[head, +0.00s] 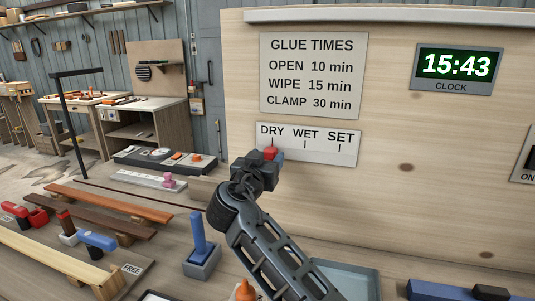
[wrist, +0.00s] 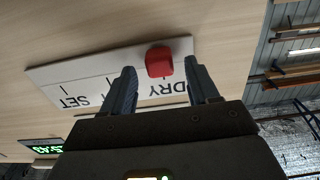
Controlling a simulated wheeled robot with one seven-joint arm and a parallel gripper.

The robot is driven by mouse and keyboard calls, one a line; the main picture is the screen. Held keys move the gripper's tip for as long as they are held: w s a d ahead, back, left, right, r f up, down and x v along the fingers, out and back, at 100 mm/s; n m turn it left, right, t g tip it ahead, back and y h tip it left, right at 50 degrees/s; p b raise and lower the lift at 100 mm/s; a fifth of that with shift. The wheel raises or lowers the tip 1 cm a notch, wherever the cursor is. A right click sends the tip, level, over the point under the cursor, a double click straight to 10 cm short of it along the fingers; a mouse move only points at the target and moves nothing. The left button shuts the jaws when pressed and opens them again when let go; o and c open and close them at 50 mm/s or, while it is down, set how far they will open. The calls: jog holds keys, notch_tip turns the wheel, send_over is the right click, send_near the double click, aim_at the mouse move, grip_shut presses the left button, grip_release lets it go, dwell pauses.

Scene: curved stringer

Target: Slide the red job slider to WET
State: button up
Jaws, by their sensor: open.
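The red job slider (head: 270,153) sits at the DRY mark on a pale plate (head: 340,156) lettered DRY, WET and SET. It also shows as a red block in the wrist view (wrist: 159,61), where the lettering is upside down. My gripper (head: 267,160) is at the plate. In the wrist view my gripper (wrist: 158,70) is open, with one dark finger on each side of the slider and visible gaps between. Whether the fingertips touch the plate, I cannot tell. The left finger in the wrist view hides part of WET.
A GLUE TIMES sign (head: 313,75) is just above the plate, and a clock (head: 457,67) reading 15:43 is to its right. The bench below holds a blue upright handle (head: 199,236), an orange-topped bottle (head: 245,290) and wooden strips.

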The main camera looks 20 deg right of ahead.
jog(key=shift+w+d, duration=0.35)
jog(key=shift+w, duration=0.1)
grip_shut()
dwell(0.3)
